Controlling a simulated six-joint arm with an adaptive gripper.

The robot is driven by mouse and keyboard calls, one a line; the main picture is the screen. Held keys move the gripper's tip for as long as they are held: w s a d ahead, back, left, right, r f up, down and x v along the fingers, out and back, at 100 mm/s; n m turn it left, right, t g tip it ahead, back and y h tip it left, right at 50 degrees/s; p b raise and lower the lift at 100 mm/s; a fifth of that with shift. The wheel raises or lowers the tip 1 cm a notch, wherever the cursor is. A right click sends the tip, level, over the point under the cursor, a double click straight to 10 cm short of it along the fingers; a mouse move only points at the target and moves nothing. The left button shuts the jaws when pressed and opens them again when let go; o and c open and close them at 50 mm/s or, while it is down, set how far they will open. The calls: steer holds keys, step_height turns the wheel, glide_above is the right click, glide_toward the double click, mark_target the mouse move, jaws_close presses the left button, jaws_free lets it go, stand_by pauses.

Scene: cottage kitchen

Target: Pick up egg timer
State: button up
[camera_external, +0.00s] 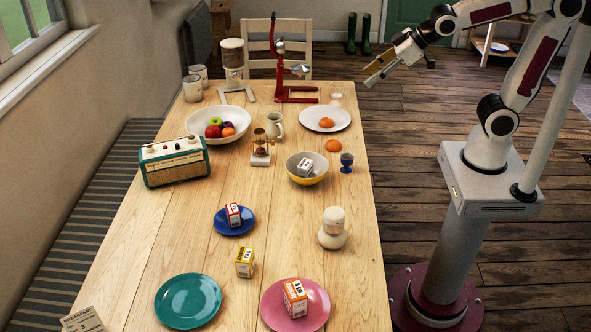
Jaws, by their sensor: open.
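What looks like the egg timer (260,147), a small sand glass in a brown frame on a pale base, stands upright near the middle of the table. It is between the white fruit bowl and the yellow bowl, in front of a cream jug. My gripper (378,70) is open and appears empty. It is raised at the upper right, well apart from the timer, near the table's far right corner in the picture. A cream rounded object (333,228) stands nearer the front right; I cannot tell what it is.
The yellow bowl (322,174) holds a grey box. Close by are the cream jug (275,126), white fruit bowl (196,128), blue egg cup (346,163) and an orange (333,146). A tall red stand (278,70) rises behind. A green radio (174,162) is left; bare wood lies in front.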

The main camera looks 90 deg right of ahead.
steer(key=w+d+f+n+t, duration=0.1)
steer(key=w+d+f+t, duration=0.15)
steer(key=w, duration=0.65)
steer(key=w+d+f+n+t+y, duration=0.1)
steer(key=w+d+f, duration=0.2)
steer(key=w, duration=0.6)
steer(key=w+d+f+n+t, duration=0.1)
steer(key=w+d+f+t, duration=0.15)
steer(key=w, duration=0.65)
steer(key=w+d+f+y, duration=0.25)
steer(key=w+f, duration=0.25)
steer(key=f, duration=0.3)
steer(key=n+t+y, duration=0.2)
steer(key=y, duration=0.4)
glide_toward(261, 150)
steer(key=shift+h, duration=0.25)
steer(key=shift+w+d+r, duration=0.1)
steer(key=shift+w+r, duration=0.3)
steer(key=shift+r, duration=0.5)
steer(key=shift+w+d+r, duration=0.1)
steer(key=shift+w+r, duration=0.25)
steer(key=shift+r, duration=0.55)
steer(key=shift+w+r, duration=0.4)
steer(key=shift+r, duration=0.45)
steer(key=shift+w, duration=0.1)
steer(key=shift+x, duration=1.2)
